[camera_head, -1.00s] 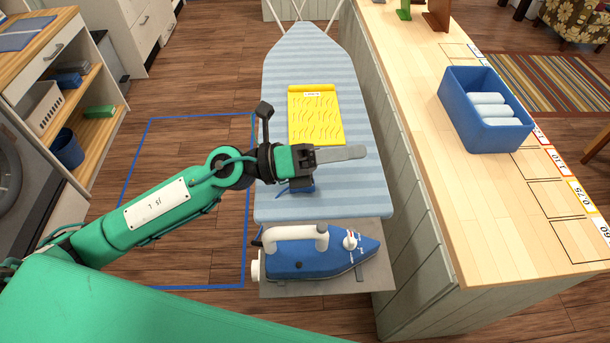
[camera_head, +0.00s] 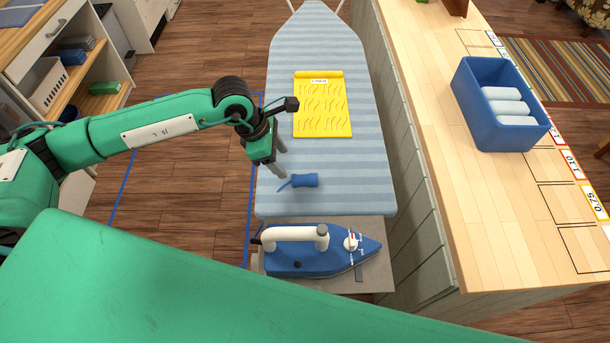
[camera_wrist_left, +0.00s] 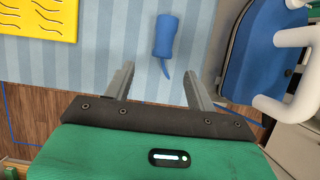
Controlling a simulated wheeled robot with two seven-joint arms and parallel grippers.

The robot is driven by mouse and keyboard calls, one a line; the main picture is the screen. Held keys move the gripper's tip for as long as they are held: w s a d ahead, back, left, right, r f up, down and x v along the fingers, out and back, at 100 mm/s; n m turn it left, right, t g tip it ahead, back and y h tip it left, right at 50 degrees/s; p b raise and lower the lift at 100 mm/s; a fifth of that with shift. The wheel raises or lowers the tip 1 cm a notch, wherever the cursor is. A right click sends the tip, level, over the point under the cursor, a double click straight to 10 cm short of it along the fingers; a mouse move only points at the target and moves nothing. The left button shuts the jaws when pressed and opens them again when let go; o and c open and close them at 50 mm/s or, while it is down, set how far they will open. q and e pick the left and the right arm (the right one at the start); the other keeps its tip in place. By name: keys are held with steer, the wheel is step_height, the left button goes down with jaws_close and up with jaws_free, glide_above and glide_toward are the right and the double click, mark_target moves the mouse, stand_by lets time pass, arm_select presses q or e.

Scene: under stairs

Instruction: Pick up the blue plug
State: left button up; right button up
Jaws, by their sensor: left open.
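The blue plug (camera_head: 305,180) lies on the striped ironing board near its front end, with a short blue cord at its left. In the left wrist view the plug (camera_wrist_left: 165,37) is beyond the fingertips, roughly between their lines. My left gripper (camera_head: 268,168) is above the board's left edge, to the left of the plug and apart from it. In the left wrist view its two grey fingers (camera_wrist_left: 157,78) are spread with nothing between them. My right gripper is in neither view.
A blue and white iron (camera_head: 318,252) sits on the plate at the board's front end. A yellow sheet (camera_head: 322,125) lies farther back on the board. A wooden counter (camera_head: 480,215) on the right bears a blue bin (camera_head: 487,128) of white rolls. Shelves (camera_head: 100,75) stand at left.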

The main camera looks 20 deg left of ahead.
mark_target(294, 177)
arm_select(q)
steer(key=x, duration=0.3)
steer(key=shift+p, duration=0.3)
steer(key=shift+d+f+p, duration=0.3)
steer(key=shift+f+p, duration=0.15)
steer(key=shift+p, duration=0.05)
steer(key=p+x, duration=0.1)
steer(key=x, duration=0.2)
steer(key=shift+s+d+f+p, duration=0.15)
steer(key=shift+p, duration=0.25)
steer(key=shift+d+f, duration=0.1)
steer(key=shift+f, duration=0.45)
steer(key=c, duration=1)
jaws_close()
